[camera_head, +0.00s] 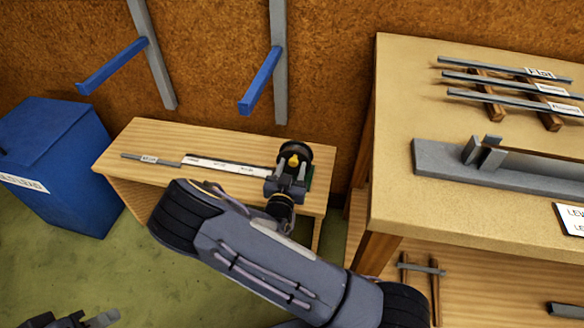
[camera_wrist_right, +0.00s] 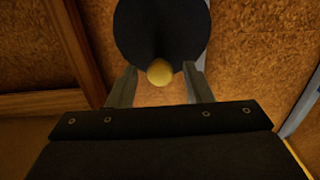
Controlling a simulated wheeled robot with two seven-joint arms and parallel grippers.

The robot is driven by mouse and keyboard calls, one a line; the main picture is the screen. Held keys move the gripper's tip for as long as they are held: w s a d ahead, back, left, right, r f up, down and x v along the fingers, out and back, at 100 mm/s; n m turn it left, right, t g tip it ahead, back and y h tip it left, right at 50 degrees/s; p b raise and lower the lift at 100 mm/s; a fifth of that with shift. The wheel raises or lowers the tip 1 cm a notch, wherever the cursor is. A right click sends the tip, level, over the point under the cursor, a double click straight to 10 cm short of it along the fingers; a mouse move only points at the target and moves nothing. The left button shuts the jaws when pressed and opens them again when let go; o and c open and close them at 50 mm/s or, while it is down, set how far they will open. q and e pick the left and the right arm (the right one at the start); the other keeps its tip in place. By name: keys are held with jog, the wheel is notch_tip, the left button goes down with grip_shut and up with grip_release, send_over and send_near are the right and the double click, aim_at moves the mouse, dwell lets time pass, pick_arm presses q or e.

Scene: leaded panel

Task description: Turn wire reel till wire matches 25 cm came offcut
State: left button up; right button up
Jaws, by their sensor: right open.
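The wire reel (camera_head: 297,150) is a black disc with a yellow knob (camera_head: 293,161) at the right end of the low wooden bench. The knob (camera_wrist_right: 160,72) also shows in the right wrist view, in front of the dark reel face (camera_wrist_right: 160,28). My right gripper (camera_head: 287,183) is open at the reel, with its fingers either side of the knob and gaps visible. A thin grey rod with a small tag, apparently the came offcut (camera_head: 131,156), lies at the bench's left. Wire cannot be made out. Part of my left gripper (camera_head: 75,321) shows at the bottom left edge.
A white marked strip (camera_head: 228,167) runs along the low bench (camera_head: 150,133) towards the reel. A blue bin (camera_head: 50,150) stands left. Blue wall brackets (camera_head: 262,82) project above. A higher table (camera_head: 410,90) at right holds several grey strips and a metal channel (camera_head: 440,166).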

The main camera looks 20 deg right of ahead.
jog(key=shift+w+d, duration=0.2)
jog(key=shift+w, duration=0.05)
jog(key=c, duration=0.9)
jog(key=shift+a+f, duration=0.1)
jog(key=shift+c, duration=0.4)
jog(key=shift+w+a+n+b, duration=0.15)
jog(key=shift+n+b, duration=0.3)
jog(key=shift+n, duration=0.45)
jog(key=o, duration=1)
